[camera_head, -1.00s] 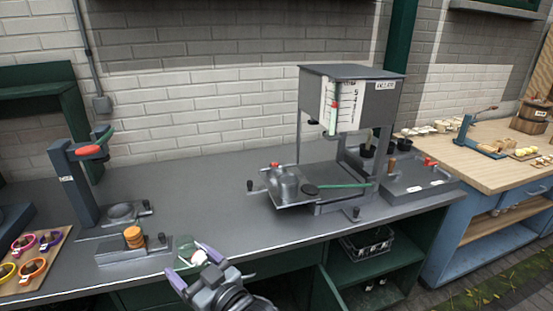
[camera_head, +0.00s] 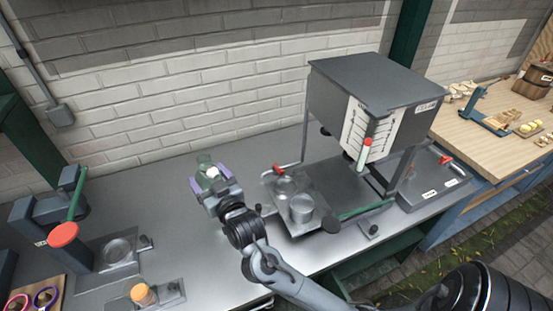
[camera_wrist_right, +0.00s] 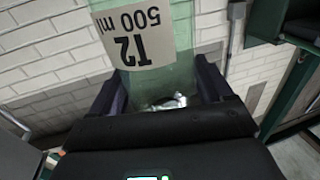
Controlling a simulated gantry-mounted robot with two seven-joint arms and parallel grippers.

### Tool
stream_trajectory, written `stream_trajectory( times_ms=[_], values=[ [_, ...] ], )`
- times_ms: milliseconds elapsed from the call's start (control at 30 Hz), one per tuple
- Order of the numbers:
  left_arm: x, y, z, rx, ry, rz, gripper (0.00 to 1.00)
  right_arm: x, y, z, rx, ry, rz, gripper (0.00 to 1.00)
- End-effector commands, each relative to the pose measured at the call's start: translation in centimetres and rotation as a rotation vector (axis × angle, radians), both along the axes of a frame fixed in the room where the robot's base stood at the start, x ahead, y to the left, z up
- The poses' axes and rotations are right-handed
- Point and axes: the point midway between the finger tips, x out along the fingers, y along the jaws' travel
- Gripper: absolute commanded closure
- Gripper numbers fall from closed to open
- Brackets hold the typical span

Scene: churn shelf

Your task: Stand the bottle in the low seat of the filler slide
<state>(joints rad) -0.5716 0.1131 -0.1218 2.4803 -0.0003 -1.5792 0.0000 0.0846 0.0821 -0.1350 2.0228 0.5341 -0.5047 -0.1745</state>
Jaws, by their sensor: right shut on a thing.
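The bottle (camera_head: 205,161) is translucent green. My right gripper (camera_head: 211,178) is shut on it and holds it over the bench, left of the filler slide. In the right wrist view the bottle (camera_wrist_right: 182,45) stands between the fingers (camera_wrist_right: 160,92) and carries a label, "T2 500 ml". The filler slide (camera_head: 322,181) lies under the grey filler (camera_head: 375,95). At its left end are a shallow round seat (camera_head: 285,188) and a taller metal cylinder (camera_head: 302,209); no bottle stands on them. My left gripper is out of view.
A red-tipped handle (camera_head: 279,169) sticks out at the slide's left, and a green lever (camera_head: 365,210) lies at its front right. A press with a red knob (camera_head: 63,234) stands at left. The bench (camera_head: 165,195) between is clear.

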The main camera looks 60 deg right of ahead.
Motion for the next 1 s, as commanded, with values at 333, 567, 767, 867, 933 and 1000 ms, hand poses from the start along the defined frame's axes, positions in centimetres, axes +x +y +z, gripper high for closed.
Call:
stream_trajectory(
  times_ms=[333,567,767,867,933,1000],
  values=[
    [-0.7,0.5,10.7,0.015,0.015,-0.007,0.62,-2.4,-11.8,3.1,0.001,0.001,-0.394,0.64],
    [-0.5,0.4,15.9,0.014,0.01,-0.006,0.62,-6.1,-17.5,4.2,0.002,0.0,-0.618,0.64],
    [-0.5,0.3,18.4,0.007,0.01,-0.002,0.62,-8.8,-20.2,4.7,0.004,-0.002,-0.743,0.64],
    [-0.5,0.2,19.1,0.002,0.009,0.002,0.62,-9.6,-21.0,4.8,0.006,-0.003,-0.779,0.64],
    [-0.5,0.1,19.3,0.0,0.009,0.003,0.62,-10.0,-21.3,4.4,0.005,-0.001,-0.795,0.64],
    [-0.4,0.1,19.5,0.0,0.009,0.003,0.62,-10.2,-21.5,3.7,0.005,-0.001,-0.805,0.64]
  ],
)
